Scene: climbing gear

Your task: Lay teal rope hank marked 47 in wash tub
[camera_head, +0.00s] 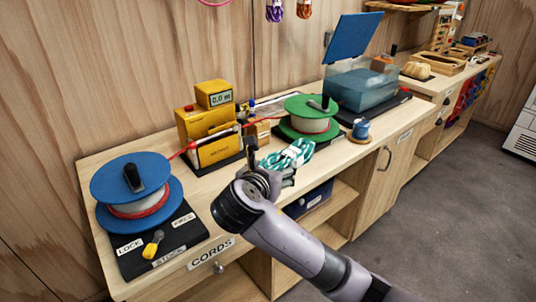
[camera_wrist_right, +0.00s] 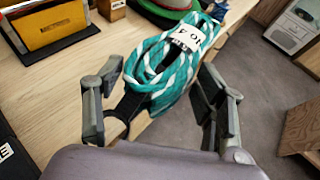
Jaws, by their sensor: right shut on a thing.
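The teal and white rope hank (camera_head: 288,154) is in my right gripper (camera_head: 272,178), near the front edge of the counter. In the right wrist view the hank (camera_wrist_right: 165,70) lies between the two fingers of the gripper (camera_wrist_right: 165,98), and its looped end faces me. A white tag (camera_wrist_right: 187,38) on it is only partly readable. A clear tub with bluish contents (camera_head: 360,92), which looks like the wash tub, stands further right on the counter. Its blue lid (camera_head: 352,37) is raised. My left gripper is out of view.
A green reel (camera_head: 311,105) and a small blue spool (camera_head: 361,128) stand between the hank and tub. A yellow measuring device (camera_head: 208,125) and a blue reel (camera_head: 137,190) are to the left. Open shelves (camera_head: 325,215) lie below the wooden counter (camera_head: 225,180).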

